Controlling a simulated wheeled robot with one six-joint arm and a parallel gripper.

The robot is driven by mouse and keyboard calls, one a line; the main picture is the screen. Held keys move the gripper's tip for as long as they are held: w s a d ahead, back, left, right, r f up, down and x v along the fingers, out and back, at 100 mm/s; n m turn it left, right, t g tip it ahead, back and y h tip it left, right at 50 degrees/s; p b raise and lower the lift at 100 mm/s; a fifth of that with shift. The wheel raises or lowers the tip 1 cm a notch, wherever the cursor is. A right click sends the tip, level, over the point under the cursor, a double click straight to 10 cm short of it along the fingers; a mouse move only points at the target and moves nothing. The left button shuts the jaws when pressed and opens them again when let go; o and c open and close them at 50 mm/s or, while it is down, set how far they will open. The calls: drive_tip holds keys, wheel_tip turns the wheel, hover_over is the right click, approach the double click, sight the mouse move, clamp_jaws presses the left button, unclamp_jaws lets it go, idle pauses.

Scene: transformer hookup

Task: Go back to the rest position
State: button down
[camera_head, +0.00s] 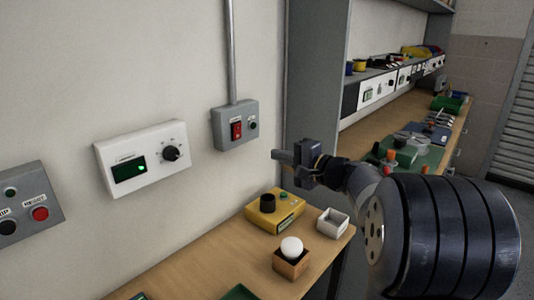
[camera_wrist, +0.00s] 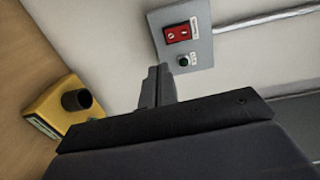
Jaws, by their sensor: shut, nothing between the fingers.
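My gripper (camera_head: 284,156) is shut with nothing between its fingers. In the head view it points left, in the air above the yellow box and below the grey switch box. In the wrist view the closed fingers (camera_wrist: 156,86) reach up the middle of the picture, apart from everything around them. The grey switch box (camera_head: 235,126) with a red rocker switch is on the wall; it also shows in the wrist view (camera_wrist: 200,44). The yellow box (camera_head: 274,212) with a black knob stands on the wooden bench; it also shows in the wrist view (camera_wrist: 52,98).
A white panel (camera_head: 142,158) with a green display and a grey button box (camera_head: 30,205) are on the wall. A wooden holder (camera_head: 290,263) with a white bulb and a small white tray (camera_head: 332,222) stand on the bench (camera_head: 205,262). A cluttered workbench is behind my arm.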

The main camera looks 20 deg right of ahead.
drive_tip(key=shift+s+d, duration=0.35)
drive_tip(key=shift+s, duration=0.2)
